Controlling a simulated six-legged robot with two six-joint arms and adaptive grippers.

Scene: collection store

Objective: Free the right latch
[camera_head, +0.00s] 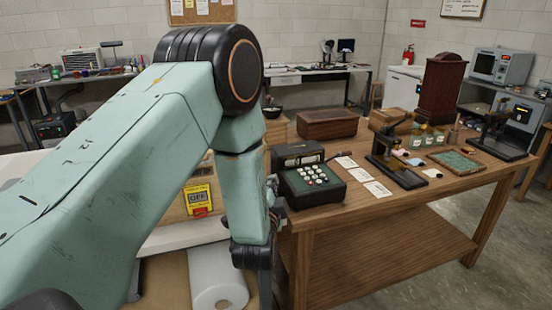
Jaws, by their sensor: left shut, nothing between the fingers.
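No latch can be made out in this view; my left arm covers much of the middle. A light wooden case or panel (172,213) with a yellow label (198,198) shows partly behind that arm. My right gripper is not in view.
The wooden table (330,222) carries a dark keyed machine (312,185), paper cards, a brown box (327,124), a microscope-like instrument (392,155) and a tall dark wooden case (441,88). Open floor (430,262) lies at the right front.

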